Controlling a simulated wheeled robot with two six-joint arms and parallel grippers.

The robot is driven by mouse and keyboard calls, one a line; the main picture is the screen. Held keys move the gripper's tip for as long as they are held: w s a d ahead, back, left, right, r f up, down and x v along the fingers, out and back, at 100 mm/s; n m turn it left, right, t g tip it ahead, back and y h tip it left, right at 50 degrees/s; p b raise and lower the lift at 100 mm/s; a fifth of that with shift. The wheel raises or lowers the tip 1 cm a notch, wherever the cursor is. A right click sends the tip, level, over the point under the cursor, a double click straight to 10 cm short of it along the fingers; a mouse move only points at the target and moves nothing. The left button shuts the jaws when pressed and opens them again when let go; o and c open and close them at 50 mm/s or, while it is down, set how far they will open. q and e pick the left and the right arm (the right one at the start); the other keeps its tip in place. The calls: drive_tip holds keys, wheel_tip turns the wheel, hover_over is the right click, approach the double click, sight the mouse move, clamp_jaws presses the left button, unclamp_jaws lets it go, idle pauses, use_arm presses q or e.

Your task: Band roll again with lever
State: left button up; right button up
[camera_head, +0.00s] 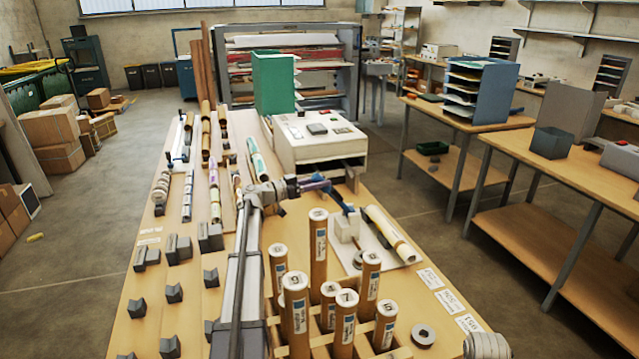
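My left gripper (316,184) reaches over the table's middle, just in front of the white laminator (315,139). Its fingertips are close to a blue lever (344,205) that slopes down beside a small white block (347,228). I cannot tell whether they touch or how far the fingers are apart. A tan roll (391,234) with a white wrapping lies on a pale board right of the block. I cannot make out a band on it.
Several labelled upright tubes (318,246) stand in a wooden rack in front of the block. Grey V-shaped supports (174,293) and rows of rolls (205,134) occupy the table's left side. A grey ring (423,335) and white labels (450,301) lie near the right edge.

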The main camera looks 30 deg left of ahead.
use_arm(q)
clamp_jaws()
idle(0.9)
